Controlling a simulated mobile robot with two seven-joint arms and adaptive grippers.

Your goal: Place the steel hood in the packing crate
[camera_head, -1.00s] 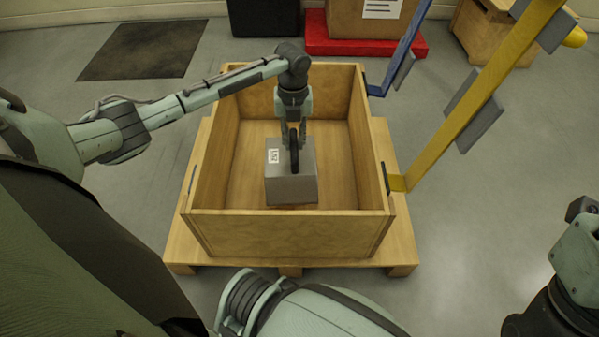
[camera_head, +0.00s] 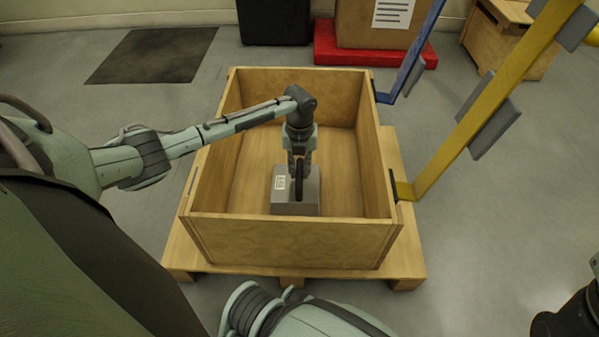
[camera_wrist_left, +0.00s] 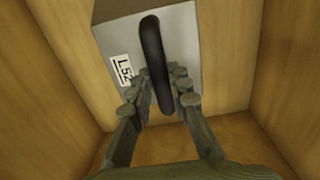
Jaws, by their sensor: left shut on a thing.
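The steel hood (camera_head: 309,193) is a grey box with a white label and a dark handle on top. It is inside the wooden packing crate (camera_head: 285,240), toward the near wall; whether it touches the crate floor I cannot tell. My left gripper (camera_head: 299,172) reaches down into the crate and is shut on the hood's handle. In the left wrist view the gripper's fingers (camera_wrist_left: 160,98) lie on both sides of the handle, and the hood (camera_wrist_left: 205,60) shows its label. My right gripper is not clearly in view; only a piece of my arm shows at the lower right.
The crate stands on a wooden pallet (camera_head: 405,262). A yellow bar (camera_head: 470,125) and a blue bar (camera_head: 413,55) rise at its right side. Behind are a red platform (camera_head: 330,50) with a brown box (camera_head: 372,22) and a black bin (camera_head: 273,20). Crate floor behind the hood is clear.

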